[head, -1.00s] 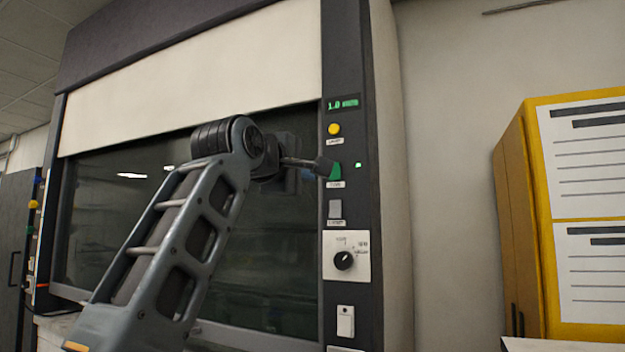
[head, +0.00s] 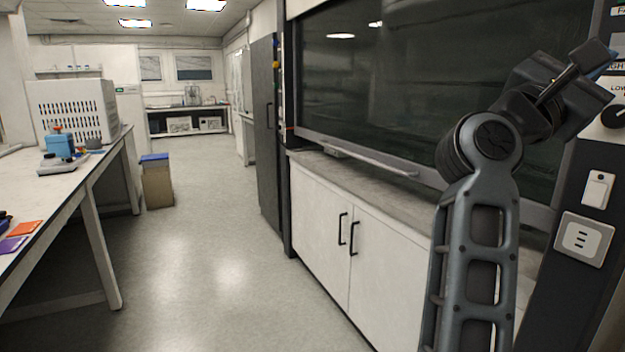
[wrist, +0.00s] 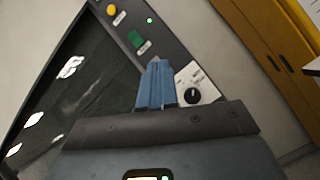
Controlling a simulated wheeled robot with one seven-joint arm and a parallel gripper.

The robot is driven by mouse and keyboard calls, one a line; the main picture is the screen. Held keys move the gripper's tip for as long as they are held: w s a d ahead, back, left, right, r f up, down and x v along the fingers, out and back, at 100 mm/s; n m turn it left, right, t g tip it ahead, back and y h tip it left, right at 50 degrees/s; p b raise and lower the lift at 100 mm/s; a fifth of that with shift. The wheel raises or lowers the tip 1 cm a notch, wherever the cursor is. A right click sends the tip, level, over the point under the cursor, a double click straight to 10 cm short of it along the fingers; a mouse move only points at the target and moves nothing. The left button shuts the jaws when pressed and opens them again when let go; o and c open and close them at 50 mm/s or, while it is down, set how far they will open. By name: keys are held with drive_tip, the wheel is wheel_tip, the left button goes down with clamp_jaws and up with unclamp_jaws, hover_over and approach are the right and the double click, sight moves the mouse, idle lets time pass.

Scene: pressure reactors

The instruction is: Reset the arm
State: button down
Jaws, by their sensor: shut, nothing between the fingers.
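My gripper shows in the wrist view with its blue fingers (wrist: 155,86) together and nothing between them. They are in front of the fume hood's control panel, beside a black rotary knob (wrist: 192,96) and below a green button (wrist: 134,39). A yellow button (wrist: 111,10) is further up the panel. In the head view my arm rises at the right, bent at the elbow, with its end near the panel's edge. The fingers are mostly hidden there. I cannot tell whether they touch the panel.
The fume hood's dark glass sash (head: 400,90) is behind my arm, above white cabinet doors (head: 320,225). A lab bench (head: 95,170) stands at the left, with a blue-lidded bin (head: 157,185) beyond it. The grey floor (head: 210,270) between is clear. A yellow cabinet (wrist: 245,30) stands right of the hood.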

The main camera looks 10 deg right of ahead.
drive_tip(key=s+a+f+m+t+y+p, duration=0.1)
drive_tip(key=s+a+f+m+t+y, duration=0.2)
drive_tip(key=s+f+m+t+y, duration=0.5)
drive_tip(key=s+a+f+m+t+y, duration=0.1)
drive_tip(key=a+f+m+t+y, duration=0.25)
drive_tip(key=f+m+t, duration=0.45)
drive_tip(key=s+a+f+m+t+y+p, duration=0.1)
drive_tip(key=s+a+f+m+t+y, duration=0.35)
drive_tip(key=f+m, duration=0.7)
drive_tip(key=s+a+f+n+g+y, duration=0.2)
drive_tip(key=s+f+n+g, duration=0.1)
drive_tip(key=s, duration=0.5)
drive_tip(key=s+a+f+n+g+y, duration=0.2)
drive_tip(key=s+f+n, duration=0.3)
drive_tip(key=s, duration=0.3)
drive_tip(key=s+a+f+n+g+y, duration=0.3)
drive_tip(key=s+f+n+g, duration=0.1)
drive_tip(key=s, duration=0.5)
drive_tip(key=n+g, duration=0.1)
drive_tip(key=n, duration=0.1)
drive_tip(key=shift+f+n+p, duration=0.15)
drive_tip(key=shift+n+p, duration=0.15)
drive_tip(key=shift+n, duration=0.05)
drive_tip(key=shift+a, duration=0.1)
